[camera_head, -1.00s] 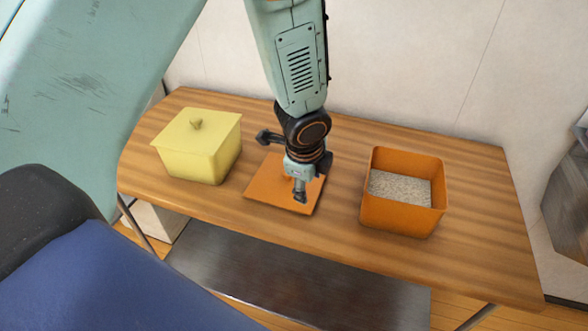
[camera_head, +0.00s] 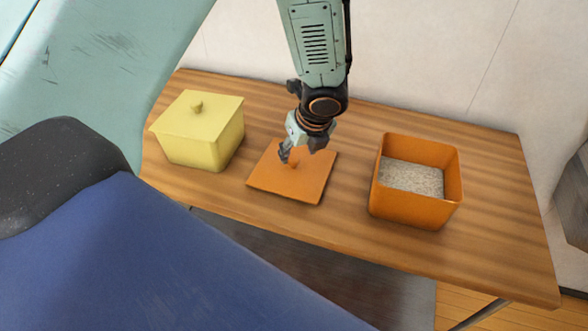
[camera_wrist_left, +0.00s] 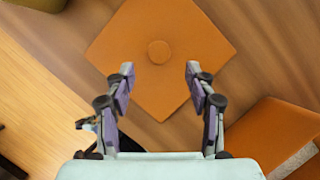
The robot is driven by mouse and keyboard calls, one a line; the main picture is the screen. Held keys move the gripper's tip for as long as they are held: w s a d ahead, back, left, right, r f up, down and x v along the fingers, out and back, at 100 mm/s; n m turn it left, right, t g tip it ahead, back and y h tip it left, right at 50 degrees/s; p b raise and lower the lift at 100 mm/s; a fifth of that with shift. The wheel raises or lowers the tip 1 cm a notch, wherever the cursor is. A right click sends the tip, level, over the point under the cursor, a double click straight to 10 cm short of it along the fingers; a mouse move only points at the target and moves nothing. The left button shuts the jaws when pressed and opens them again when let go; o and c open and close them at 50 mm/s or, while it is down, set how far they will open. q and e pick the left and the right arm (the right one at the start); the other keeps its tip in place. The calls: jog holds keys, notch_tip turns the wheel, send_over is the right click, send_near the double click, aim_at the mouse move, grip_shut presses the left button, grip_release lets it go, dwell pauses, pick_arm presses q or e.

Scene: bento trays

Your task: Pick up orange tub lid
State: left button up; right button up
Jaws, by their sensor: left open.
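The orange tub lid (camera_head: 275,182) lies flat on the wooden table, between the yellow tub and the orange tub. My left gripper (camera_head: 300,160) is over the lid, around its knob, in the head view. In the left wrist view the lid (camera_wrist_left: 190,45) shows as a square with a round knob (camera_wrist_left: 159,51) in its middle. The left gripper (camera_wrist_left: 159,75) is open there, its fingers on both sides and empty between, with the knob lying just beyond the fingertips. Whether the fingers touch the lid cannot be told. My right gripper is not in view.
A lidded yellow tub (camera_head: 198,135) stands left of the lid. An open orange tub (camera_head: 410,208) with grainy pale contents stands to the right. The wooden table (camera_head: 490,200) has free room at its right end. A pale wall (camera_head: 430,60) is behind.

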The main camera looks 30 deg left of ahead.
aim_at(294, 159)
pick_arm(q)
jog(key=x, duration=0.2)
jog(key=b+x, duration=0.1)
jog(key=x, duration=0.1)
jog(key=shift+w+a+f, duration=0.1)
jog(key=shift+a, duration=0.25)
jog(key=shift+d, duration=0.15)
jog(key=shift+f, duration=0.15)
jog(key=shift+w+a+f, duration=0.1)
jog(key=shift+w+a, duration=0.05)
jog(key=shift+a, duration=0.1)
jog(key=shift+c, duration=1.2)
jog(key=shift+d, duration=0.2)
jog(key=c, duration=0.6)
jog(key=shift+a, duration=0.1)
grip_shut()
